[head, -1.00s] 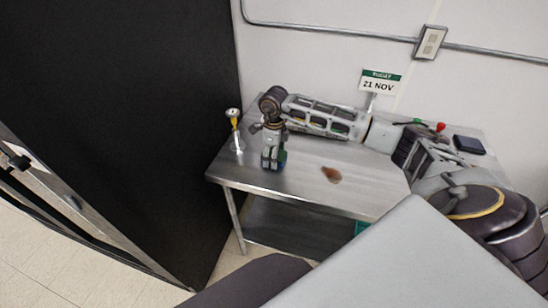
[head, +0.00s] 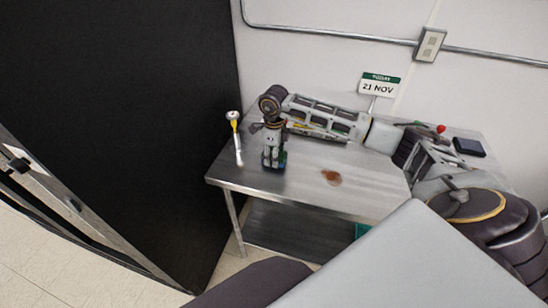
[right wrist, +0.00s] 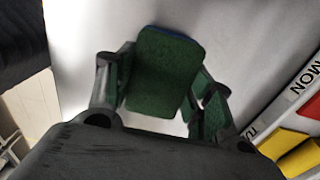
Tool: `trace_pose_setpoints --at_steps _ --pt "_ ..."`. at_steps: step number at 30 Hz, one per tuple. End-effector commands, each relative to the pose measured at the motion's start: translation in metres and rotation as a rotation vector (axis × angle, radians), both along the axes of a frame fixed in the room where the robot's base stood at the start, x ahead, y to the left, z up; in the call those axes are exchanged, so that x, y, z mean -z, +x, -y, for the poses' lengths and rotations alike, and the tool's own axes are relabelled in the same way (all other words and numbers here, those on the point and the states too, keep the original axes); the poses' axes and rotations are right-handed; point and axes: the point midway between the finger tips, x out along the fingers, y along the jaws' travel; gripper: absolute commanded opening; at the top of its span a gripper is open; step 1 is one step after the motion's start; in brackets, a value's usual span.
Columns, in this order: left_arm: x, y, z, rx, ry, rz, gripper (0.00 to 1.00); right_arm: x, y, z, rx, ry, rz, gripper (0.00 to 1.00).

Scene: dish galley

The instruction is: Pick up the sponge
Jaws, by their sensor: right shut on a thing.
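The sponge (right wrist: 165,70) is green with a blue edge. In the right wrist view it sits between the two fingers of my right gripper (right wrist: 160,98), which is shut on it. In the head view my right gripper (head: 273,158) points down at the left part of the steel table (head: 330,155). The sponge is mostly hidden there behind the fingers. I cannot tell whether it is still touching the table. My left gripper is not in view.
A yellow and white upright item (head: 235,130) stands left of my gripper. A brown stain (head: 331,177) marks the table. A date sign (head: 378,86) and a dark flat object (head: 469,146) are at the back. A dark panel (head: 120,120) borders the left.

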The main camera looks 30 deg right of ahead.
Motion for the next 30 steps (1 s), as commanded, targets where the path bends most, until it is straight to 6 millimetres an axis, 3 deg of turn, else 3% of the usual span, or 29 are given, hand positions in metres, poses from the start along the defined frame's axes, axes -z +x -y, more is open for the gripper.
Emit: trace_pose_setpoints --at_steps 18,30 --pt "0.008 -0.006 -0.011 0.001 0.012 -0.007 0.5 -0.08 0.001 0.0 -0.001 0.0 0.003 0.45" --pt "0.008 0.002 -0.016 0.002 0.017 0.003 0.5 -0.089 0.0 0.0 -0.001 0.001 0.001 0.45"
